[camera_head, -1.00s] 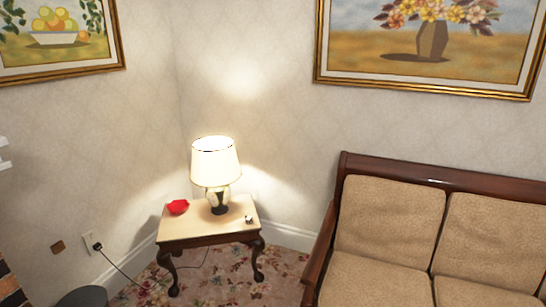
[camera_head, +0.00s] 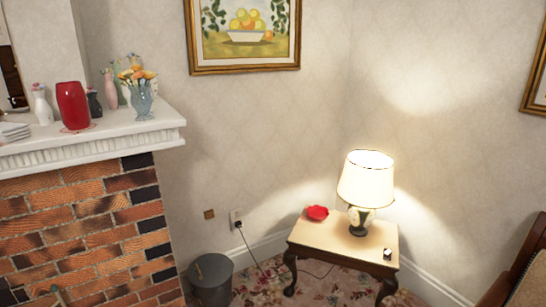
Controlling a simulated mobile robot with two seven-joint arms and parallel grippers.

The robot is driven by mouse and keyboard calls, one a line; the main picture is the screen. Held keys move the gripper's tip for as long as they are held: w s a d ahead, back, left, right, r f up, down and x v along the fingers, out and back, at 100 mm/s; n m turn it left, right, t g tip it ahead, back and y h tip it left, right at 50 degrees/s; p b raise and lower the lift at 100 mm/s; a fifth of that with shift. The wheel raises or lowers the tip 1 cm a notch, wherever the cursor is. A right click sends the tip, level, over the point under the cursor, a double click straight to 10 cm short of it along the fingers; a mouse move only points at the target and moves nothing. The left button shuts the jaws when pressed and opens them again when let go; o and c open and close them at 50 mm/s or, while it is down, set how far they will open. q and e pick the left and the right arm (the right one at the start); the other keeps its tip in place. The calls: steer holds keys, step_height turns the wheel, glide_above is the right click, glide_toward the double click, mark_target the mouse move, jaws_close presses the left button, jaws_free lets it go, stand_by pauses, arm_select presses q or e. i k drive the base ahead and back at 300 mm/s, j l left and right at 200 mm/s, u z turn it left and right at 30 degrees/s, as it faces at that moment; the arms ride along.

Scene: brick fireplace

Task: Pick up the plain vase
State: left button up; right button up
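Several vases stand on the white mantel (camera_head: 110,133) at the upper left. A plain, glossy red vase (camera_head: 73,106) stands upright near the front on a small reddish doily. A white vase (camera_head: 42,108) with small flowers is left of it. A small dark vase (camera_head: 94,104) and a slim pink vase (camera_head: 110,90) are to its right. A blue-grey vase (camera_head: 142,103) holding orange and yellow flowers is nearest the mantel's right end. Neither of my grippers shows in the view.
The brick fireplace (camera_head: 85,225) is below the mantel. A grey bin (camera_head: 211,280) stands on the floor beside it. A side table (camera_head: 335,240) in the corner bears a lit lamp (camera_head: 367,180) and a red dish (camera_head: 317,213). A sofa (camera_head: 520,270) edges in at lower right.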

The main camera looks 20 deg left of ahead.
mark_target(71, 98)
steer(key=i+u, duration=0.15)
steer(key=u, duration=0.35)
steer(key=i+l+u, duration=0.1)
steer(key=u, duration=0.4)
steer(key=i+l+u, duration=0.1)
steer(key=u, duration=0.35)
steer(key=l+u, duration=0.3)
steer(key=u, duration=0.2)
steer(key=i+l+u, duration=0.1)
steer(key=u, duration=0.4)
steer(key=k+l, duration=0.05)
steer(key=l, duration=0.05)
